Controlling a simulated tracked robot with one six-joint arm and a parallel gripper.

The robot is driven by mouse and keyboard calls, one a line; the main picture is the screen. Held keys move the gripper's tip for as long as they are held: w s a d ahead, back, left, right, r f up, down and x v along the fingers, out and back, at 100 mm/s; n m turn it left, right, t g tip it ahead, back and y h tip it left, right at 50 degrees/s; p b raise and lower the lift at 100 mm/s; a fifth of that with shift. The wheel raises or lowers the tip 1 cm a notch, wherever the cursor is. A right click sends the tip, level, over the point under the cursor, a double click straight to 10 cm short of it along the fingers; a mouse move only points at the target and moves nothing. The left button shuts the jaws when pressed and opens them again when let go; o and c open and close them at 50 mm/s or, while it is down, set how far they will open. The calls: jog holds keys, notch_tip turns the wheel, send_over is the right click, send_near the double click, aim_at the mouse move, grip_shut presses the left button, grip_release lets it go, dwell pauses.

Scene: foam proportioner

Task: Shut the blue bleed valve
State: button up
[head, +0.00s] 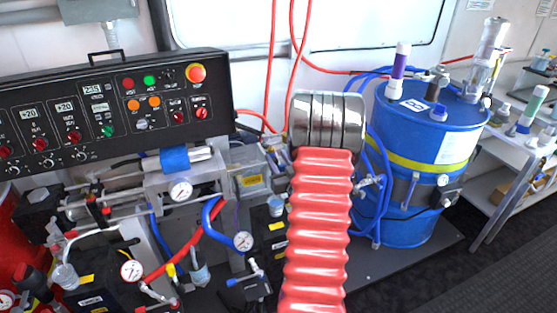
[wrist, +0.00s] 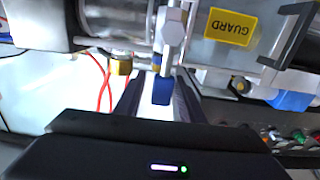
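In the wrist view, a small blue lever (wrist: 162,90), which looks like the bleed valve's handle, hangs from a silver fitting (wrist: 172,32) beside the yellow GUARD label. My gripper (wrist: 158,100) has its dark fingers on either side of the blue lever, with bright gaps between. It looks open; I cannot tell whether a finger touches the lever. In the head view, a red ribbed sleeve and metal cylinder fill the middle, and I cannot make out my gripper or the lever there.
The GUARD label (wrist: 232,27) sits on a metal housing close to my gripper. A brass fitting (wrist: 121,66) and red hoses lie to the left. In the head view, a control panel (head: 60,125) stands left and a blue drum (head: 415,225) right.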

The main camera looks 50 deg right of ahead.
jog(key=shift+c, duration=0.5)
grip_shut()
